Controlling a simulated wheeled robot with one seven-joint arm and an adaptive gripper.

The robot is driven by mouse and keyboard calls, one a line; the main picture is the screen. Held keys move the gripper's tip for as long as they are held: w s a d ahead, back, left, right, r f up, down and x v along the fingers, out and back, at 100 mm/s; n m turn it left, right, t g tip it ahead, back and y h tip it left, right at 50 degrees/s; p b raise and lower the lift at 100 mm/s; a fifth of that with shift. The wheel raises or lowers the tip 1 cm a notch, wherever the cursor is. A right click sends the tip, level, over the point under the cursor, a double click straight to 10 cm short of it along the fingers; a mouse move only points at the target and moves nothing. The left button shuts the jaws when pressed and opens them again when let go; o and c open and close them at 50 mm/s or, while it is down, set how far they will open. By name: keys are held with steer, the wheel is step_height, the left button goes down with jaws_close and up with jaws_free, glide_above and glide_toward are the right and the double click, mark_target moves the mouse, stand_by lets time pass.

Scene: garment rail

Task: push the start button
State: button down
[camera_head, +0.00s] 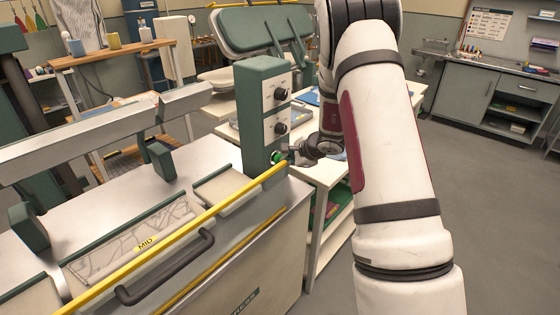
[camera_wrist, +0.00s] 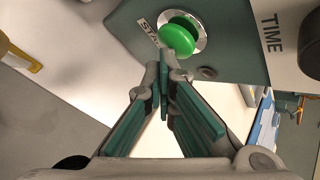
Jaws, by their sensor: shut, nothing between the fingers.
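The start button is a green mushroom button (camera_wrist: 179,38) on a silver ring, with a label reading "STA…" beside it in the wrist view. It sits on the side of a green control box (camera_head: 262,105) with two black knobs.
A steel-topped press (camera_head: 120,215) with a yellow rail (camera_head: 170,245) and a black handle (camera_head: 165,268) lies left of the box. A white shelf table (camera_head: 325,175) stands behind my arm. Open floor (camera_head: 480,215) lies to the right.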

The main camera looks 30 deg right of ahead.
steer(key=shift+w+a, duration=0.15)
steer(key=shift+w, duration=0.15)
stand_by(0.5)
steer(key=shift+s+d, duration=0.2)
steer(key=shift+s, duration=0.3)
steer(key=shift+s+d, duration=0.15)
steer(key=shift+s, duration=0.45)
steer(key=s, duration=0.1)
steer(key=s+d, duration=0.1)
steer(key=s, duration=0.2)
steer(key=shift+s+d, duration=0.25)
steer(key=shift+d, duration=0.15)
stand_by(0.5)
